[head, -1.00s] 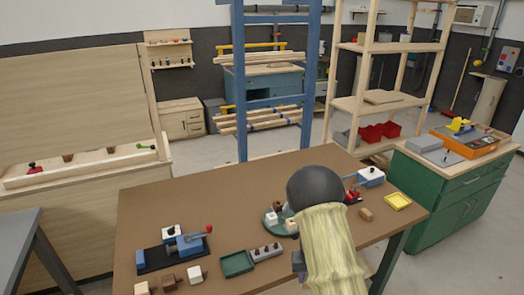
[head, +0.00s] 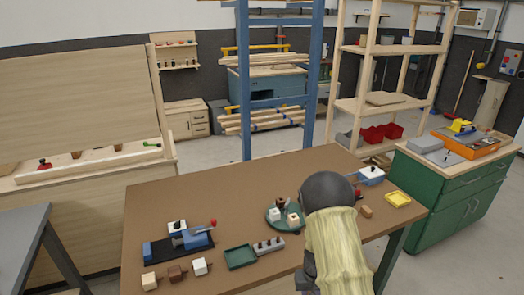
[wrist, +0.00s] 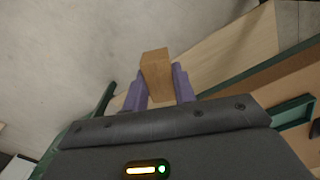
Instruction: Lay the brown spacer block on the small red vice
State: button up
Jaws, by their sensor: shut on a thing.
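My gripper (wrist: 158,85) is shut on a brown wooden block (wrist: 155,72), held between its two purple fingers in the wrist view. The block is clear of any surface in that view, with pale floor behind it. In the head view my own arm hides the fingers and the held block. A small bit of red (head: 359,192), apparently the small red vice, shows at the right edge of my arm on the brown table (head: 235,200). The rest of it is hidden, and I cannot see the vice in the wrist view.
A blue vice (head: 192,240) with a red-knobbed handle stands at the left. Several small blocks, a green tray (head: 240,257), a grey holder (head: 268,246) and a round green plate (head: 273,222) are nearby. A tan block (head: 366,211) and yellow tray (head: 398,199) are at the right.

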jog(key=shift+s+d+f, duration=0.15)
jog(key=shift+s+f, duration=0.6)
jog(key=shift+s, duration=0.1)
jog(key=shift+s+f, duration=0.1)
jog(key=shift+f, duration=0.15)
jog(key=s+f, duration=0.3)
jog(key=f, duration=1.1)
jog(key=shift+s+f, duration=0.25)
jog(key=shift+s, duration=0.15)
jog(key=shift+a, duration=0.2)
